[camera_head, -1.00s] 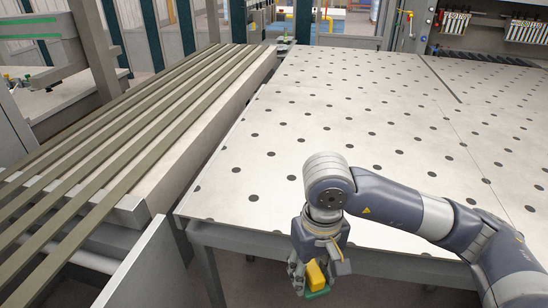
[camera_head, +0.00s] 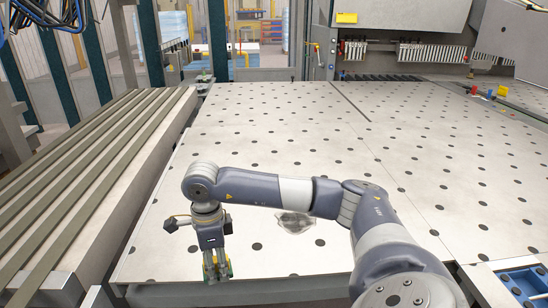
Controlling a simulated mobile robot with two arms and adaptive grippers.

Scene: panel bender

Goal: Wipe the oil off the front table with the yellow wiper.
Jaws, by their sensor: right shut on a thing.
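The front table (camera_head: 300,120) is a pale metal top with many dark round holes. A shiny grey oil patch (camera_head: 295,222) lies on it just below my right forearm, which may hide part of it. My right gripper (camera_head: 217,268) points down over the near left part of the table, left of the oil patch. It is shut on the yellow wiper (camera_head: 229,268), of which only a small yellow and green edge shows between and beside the fingers. I cannot tell whether the wiper touches the table. My left gripper is out of view.
A slatted conveyor (camera_head: 90,165) runs along the left side, with a narrow gap to the table. A blue tray (camera_head: 490,283) stands at the near right corner. Machine tooling (camera_head: 420,55) lines the back. The table's middle and far parts are clear.

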